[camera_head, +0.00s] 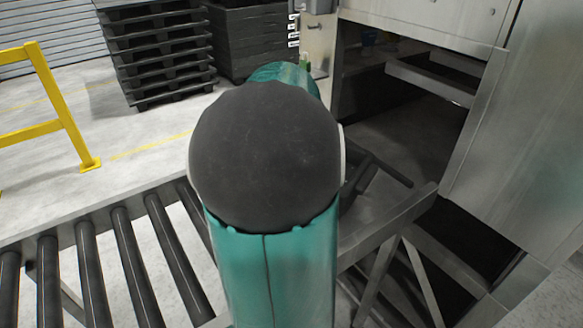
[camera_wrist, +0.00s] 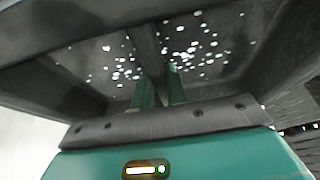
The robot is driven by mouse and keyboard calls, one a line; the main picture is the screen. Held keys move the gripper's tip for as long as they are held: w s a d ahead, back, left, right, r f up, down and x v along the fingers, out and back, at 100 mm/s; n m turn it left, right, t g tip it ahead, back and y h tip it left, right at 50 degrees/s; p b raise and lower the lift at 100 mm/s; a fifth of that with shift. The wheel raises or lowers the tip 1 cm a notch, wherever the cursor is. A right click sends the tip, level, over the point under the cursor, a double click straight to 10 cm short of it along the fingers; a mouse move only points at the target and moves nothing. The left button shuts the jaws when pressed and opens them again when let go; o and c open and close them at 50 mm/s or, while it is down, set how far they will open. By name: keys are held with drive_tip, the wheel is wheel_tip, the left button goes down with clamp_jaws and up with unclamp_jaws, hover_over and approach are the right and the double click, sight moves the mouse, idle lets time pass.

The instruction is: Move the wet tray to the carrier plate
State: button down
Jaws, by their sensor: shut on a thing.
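The wet tray (camera_wrist: 105,75) fills most of the wrist view. It is dark grey, and its face is dotted with white water drops. My gripper (camera_wrist: 160,85) has two green fingers on either side of a dark rib of the tray, and it is shut on it. I cannot make out the carrier plate in either view.
A roller conveyor (camera_head: 128,262) runs at lower left. The steel washer housing (camera_head: 530,130) with a dark opening (camera_head: 410,110) stands at right. Stacked black pallets (camera_head: 160,50) and a yellow rail (camera_head: 55,100) are at the back left. The floor between them is clear.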

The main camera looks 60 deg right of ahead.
drive_tip(key=w+f, duration=0.1)
drive_tip(key=d+f, duration=0.1)
drive_tip(key=w+d+f, duration=0.1)
drive_tip(key=f, duration=0.1)
drive_tip(key=shift+w+d, duration=0.2)
drive_tip(key=shift+w, duration=0.1)
drive_tip(key=shift+f, duration=1.5)
drive_tip(key=shift+f, duration=0.2)
drive_tip(key=c, duration=1.4)
unclamp_jaws()
drive_tip(key=shift+r, duration=0.1)
